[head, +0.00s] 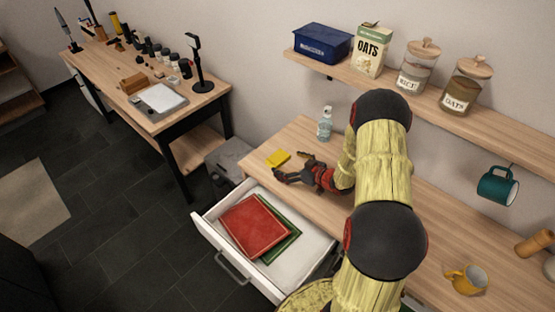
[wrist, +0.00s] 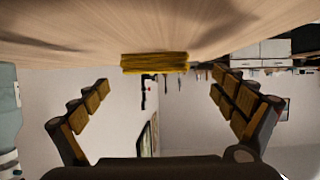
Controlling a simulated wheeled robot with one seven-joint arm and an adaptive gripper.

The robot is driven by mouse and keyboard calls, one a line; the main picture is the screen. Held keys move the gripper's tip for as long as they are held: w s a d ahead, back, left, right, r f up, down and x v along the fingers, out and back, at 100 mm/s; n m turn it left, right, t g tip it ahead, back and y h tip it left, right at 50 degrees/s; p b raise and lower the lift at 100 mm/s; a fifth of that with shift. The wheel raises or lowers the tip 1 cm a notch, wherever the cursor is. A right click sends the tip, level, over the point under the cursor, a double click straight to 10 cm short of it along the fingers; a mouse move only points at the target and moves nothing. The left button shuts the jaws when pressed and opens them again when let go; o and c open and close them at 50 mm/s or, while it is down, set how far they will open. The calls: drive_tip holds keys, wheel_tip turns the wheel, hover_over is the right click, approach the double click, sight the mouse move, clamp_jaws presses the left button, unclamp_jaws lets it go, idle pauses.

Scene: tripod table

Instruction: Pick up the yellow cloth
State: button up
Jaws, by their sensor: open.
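The yellow cloth (head: 278,159) lies folded on the wooden tabletop, near its far left corner. My gripper (head: 292,168) is just to the right of and in front of the cloth, low over the table, with its fingers pointing left. In the wrist view the cloth (wrist: 155,62) shows ahead, between the two spread finger lines. My gripper (wrist: 160,88) is open and empty there, and the cloth is apart from the fingers.
A spray bottle (head: 325,124) stands behind my gripper. A shelf (head: 395,87) with jars runs above.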

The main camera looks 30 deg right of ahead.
sight(280, 158)
drive_tip(key=x, duration=0.3)
drive_tip(key=b+x, duration=0.1)
drive_tip(key=x, duration=0.1)
drive_tip(key=shift+w+d+r, duration=0.2)
drive_tip(key=shift+d+r, duration=0.05)
drive_tip(key=shift+r, duration=0.1)
drive_tip(key=shift+c, duration=0.3)
drive_tip(key=c, duration=1.1)
drive_tip(key=shift+r, duration=0.1)
